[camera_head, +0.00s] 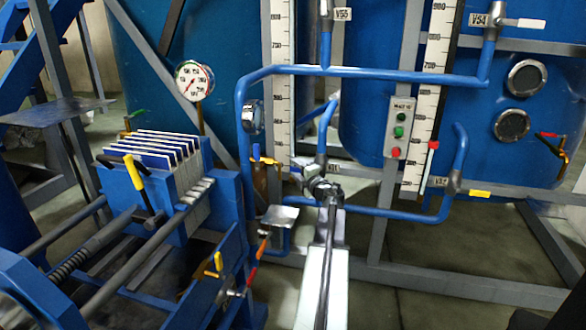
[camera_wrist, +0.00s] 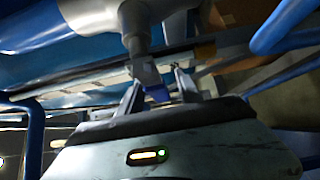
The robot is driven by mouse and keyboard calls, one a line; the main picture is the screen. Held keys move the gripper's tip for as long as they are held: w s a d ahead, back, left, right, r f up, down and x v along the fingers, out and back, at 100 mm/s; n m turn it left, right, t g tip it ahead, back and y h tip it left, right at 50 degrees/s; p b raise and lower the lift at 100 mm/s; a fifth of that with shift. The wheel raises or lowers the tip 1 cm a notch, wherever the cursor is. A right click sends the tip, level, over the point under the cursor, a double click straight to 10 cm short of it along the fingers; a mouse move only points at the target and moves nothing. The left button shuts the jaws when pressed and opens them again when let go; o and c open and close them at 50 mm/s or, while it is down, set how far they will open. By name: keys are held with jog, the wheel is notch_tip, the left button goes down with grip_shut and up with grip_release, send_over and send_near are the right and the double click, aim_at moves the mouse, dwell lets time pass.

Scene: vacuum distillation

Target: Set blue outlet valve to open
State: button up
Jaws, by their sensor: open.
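My gripper (camera_head: 318,184) is at the pipe junction in the middle of the head view, by a small label plate (camera_head: 334,167). In the wrist view my gripper (camera_wrist: 158,84) has its two fingers apart. A small blue piece (camera_wrist: 157,93), perhaps the blue valve handle, shows between the fingers; I cannot tell whether they touch it. A grey valve body (camera_wrist: 136,38) stands just beyond the fingers. In the head view my gripper hides most of the valve there, so its handle position cannot be told.
Blue pipes (camera_head: 390,74) run above and right of my gripper. A yellow-handled valve (camera_head: 480,193) is on the right, and a white-handled one (camera_head: 531,23) at top right. A filter press (camera_head: 165,180) fills the left. A button box (camera_head: 399,127) stands right of the gripper.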

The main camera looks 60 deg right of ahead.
jog(key=shift+w+d, duration=0.3)
jog(key=shift+w, duration=0.25)
jog(key=shift+s, duration=0.1)
grip_shut()
dwell(0.9)
